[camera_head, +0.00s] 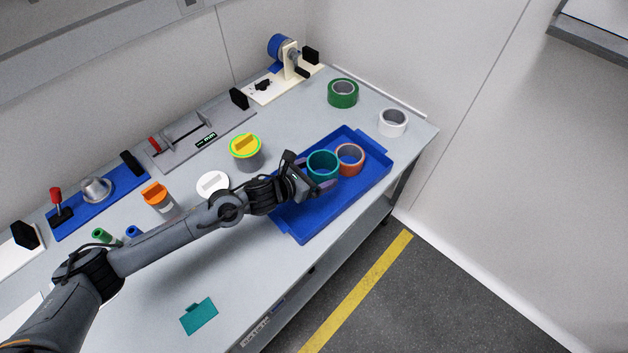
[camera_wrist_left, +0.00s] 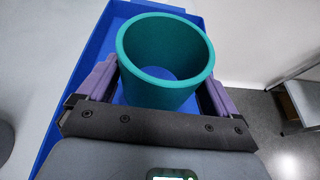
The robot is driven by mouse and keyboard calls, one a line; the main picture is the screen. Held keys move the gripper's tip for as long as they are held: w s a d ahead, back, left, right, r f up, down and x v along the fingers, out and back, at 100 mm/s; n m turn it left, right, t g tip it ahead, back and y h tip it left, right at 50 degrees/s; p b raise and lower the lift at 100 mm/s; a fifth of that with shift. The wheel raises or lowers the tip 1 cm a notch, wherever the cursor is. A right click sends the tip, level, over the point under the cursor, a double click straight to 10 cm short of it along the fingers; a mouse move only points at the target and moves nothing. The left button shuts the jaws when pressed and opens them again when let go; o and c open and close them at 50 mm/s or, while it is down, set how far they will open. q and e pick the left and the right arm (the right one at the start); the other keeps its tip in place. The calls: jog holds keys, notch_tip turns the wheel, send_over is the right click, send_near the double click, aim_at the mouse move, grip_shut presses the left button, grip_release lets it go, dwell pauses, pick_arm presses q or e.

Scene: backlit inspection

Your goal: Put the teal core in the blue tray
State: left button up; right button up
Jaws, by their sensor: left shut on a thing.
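The teal core (camera_head: 322,165) is a hollow ring held upright over the blue tray (camera_head: 290,228). My left gripper (camera_head: 318,181) is shut on it, with a purple finger on each side. In the left wrist view the teal core (camera_wrist_left: 166,85) sits between the two fingers, and the blue tray (camera_wrist_left: 100,35) shows below and through its opening. I cannot tell whether the core touches the tray floor. An orange core (camera_head: 350,158) stands in the tray just right of the teal core. My right gripper is not in view.
A green roll (camera_head: 343,93) and a white roll (camera_head: 393,122) stand behind the tray. A grey cylinder with a yellow top (camera_head: 246,152) and a white-topped piece (camera_head: 212,184) stand left of it. A teal card (camera_head: 199,316) lies near the front edge. The tray's near end is clear.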

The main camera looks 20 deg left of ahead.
pick_arm(q)
jog(key=shift+w+a+f, duration=0.15)
jog(key=shift+a+f, duration=0.35)
jog(key=shift+a, duration=0.05)
jog(key=shift+f+b, duration=0.35)
jog(key=shift+f, duration=1.55)
jog(key=shift+f, duration=0.15)
jog(key=o, duration=0.8)
